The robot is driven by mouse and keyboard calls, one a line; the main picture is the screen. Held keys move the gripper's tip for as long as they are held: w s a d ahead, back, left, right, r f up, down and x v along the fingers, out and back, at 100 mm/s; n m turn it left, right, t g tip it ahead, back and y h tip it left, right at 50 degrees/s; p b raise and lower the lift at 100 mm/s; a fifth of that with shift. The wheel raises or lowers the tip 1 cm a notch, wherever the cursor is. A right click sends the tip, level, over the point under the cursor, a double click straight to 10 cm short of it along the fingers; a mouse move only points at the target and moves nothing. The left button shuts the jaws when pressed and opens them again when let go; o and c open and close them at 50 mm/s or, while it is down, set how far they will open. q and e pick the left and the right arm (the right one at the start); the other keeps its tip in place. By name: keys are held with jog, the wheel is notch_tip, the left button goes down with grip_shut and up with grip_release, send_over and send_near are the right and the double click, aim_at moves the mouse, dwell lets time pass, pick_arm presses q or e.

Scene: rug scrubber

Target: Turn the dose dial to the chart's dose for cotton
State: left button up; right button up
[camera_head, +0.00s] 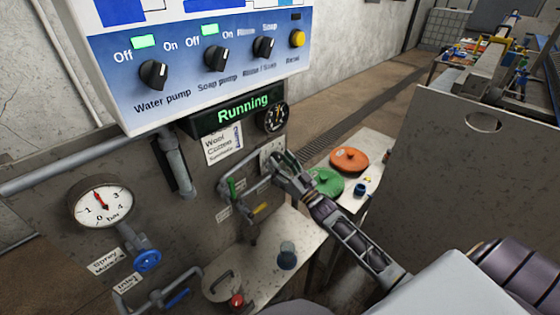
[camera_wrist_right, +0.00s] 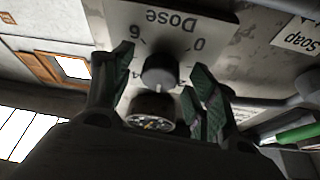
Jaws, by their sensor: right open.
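The dose dial (camera_wrist_right: 160,72) is a round dark knob on a grey plate lettered "Dose" (camera_wrist_right: 170,20), upside down in the right wrist view. The 0 and 6 marks are readable; other marks are partly covered, and I cannot tell where the knob points. My right gripper (camera_wrist_right: 163,62) is open, with one finger on each side of the knob; I cannot tell whether they touch it. In the head view, my right gripper (camera_head: 278,160) is at the plate (camera_head: 267,148) and hides the knob. The chart (camera_head: 222,145) lists wool, cotton and another line; its doses are too small to read. My left gripper is out of view.
A round gauge (camera_head: 272,118) sits just above the plate beside the "Running" display (camera_head: 243,108). Pipes and a green-handled valve (camera_head: 232,187) are close on the left. A side table holds green (camera_head: 325,183) and orange (camera_head: 349,160) discs.

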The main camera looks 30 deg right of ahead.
jog(key=shift+w+r, duration=0.1)
jog(key=shift+w, duration=0.1)
jog(key=shift+a, duration=0.1)
jog(key=c, duration=1)
jog(key=shift+n, duration=0.3)
jog(key=shift+n+g+y+b, duration=0.55)
jog(key=shift+n+y, duration=0.75)
jog(key=shift+n, duration=0.7)
jog(key=o, duration=1)
